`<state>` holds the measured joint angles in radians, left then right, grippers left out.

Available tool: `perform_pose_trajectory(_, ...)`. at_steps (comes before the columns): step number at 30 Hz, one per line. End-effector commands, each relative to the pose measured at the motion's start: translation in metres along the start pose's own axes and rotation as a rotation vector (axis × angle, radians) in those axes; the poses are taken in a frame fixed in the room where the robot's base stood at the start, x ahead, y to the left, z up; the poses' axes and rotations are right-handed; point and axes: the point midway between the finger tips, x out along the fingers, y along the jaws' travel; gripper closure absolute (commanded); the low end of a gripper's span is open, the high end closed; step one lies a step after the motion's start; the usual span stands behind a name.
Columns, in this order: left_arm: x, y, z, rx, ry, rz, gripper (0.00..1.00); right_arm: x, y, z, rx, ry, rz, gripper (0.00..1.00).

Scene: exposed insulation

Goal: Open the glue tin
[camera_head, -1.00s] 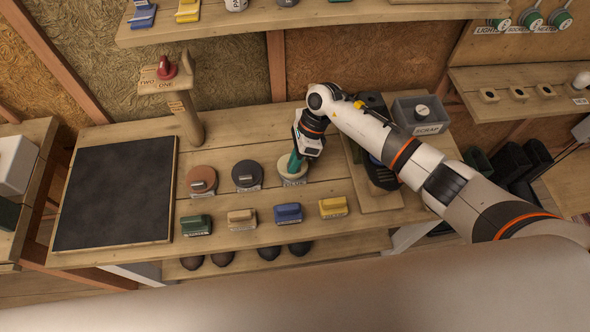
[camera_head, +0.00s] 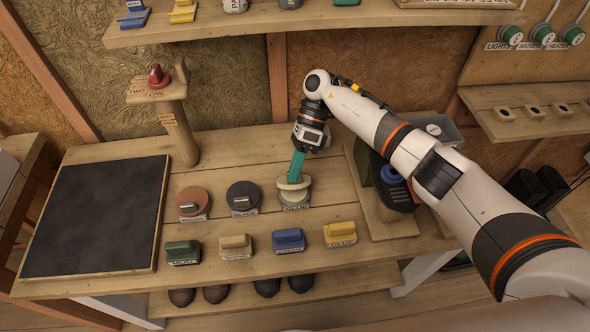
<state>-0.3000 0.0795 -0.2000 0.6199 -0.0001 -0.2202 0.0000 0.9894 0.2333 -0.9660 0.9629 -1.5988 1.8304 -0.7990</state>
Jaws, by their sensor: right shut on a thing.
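A round tin (camera_head: 294,199) with a cream rim and a label too small to read stands on the bench, rightmost in a row of three. Its cream lid (camera_head: 292,184) sits tilted over it, with a gap showing between lid and tin; whether an edge still touches is unclear. My right gripper (camera_head: 295,172), with a teal part reaching down, is shut on the lid from above and hides its handle. A brown tin (camera_head: 193,202) and a black tin (camera_head: 243,197) stand to the left with their lids on. My left gripper is not in view.
Green, beige, blue and yellow blocks (camera_head: 289,239) line the bench front. A dark mat (camera_head: 95,215) lies at left, by a post with a red knob (camera_head: 158,76). A dark machine (camera_head: 390,185) stands close right, near a grey bin (camera_head: 447,134). A shelf (camera_head: 310,23) overhangs behind.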

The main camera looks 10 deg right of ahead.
Motion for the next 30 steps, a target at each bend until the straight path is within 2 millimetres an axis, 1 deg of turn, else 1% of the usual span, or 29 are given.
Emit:
perform_pose_trajectory(4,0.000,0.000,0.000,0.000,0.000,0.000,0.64,0.000,0.000,0.000,0.000,0.000,0.000,1.00)
perform_pose_trajectory(5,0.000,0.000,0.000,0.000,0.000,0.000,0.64,0.000,0.000,0.000,0.000,0.000,0.000,0.83)
perform_pose_trajectory(6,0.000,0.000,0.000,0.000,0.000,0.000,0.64,0.000,0.000,0.000,0.000,0.000,0.001,0.76)
perform_pose_trajectory(8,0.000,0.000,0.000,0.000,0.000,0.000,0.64,0.000,0.000,0.000,0.000,0.000,0.001,0.66)
perform_pose_trajectory(16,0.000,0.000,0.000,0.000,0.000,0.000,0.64,0.000,0.000,0.000,0.000,0.000,0.001,0.65)
perform_pose_trajectory(20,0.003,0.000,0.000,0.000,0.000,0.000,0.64,-0.008,0.001,0.000,0.000,0.001,0.003,0.65)
perform_pose_trajectory(23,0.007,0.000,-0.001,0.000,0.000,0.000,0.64,-0.023,0.002,0.000,0.001,0.001,0.005,0.65)
perform_pose_trajectory(30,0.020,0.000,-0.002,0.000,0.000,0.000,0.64,-0.074,0.002,0.000,0.001,0.001,0.005,0.65)
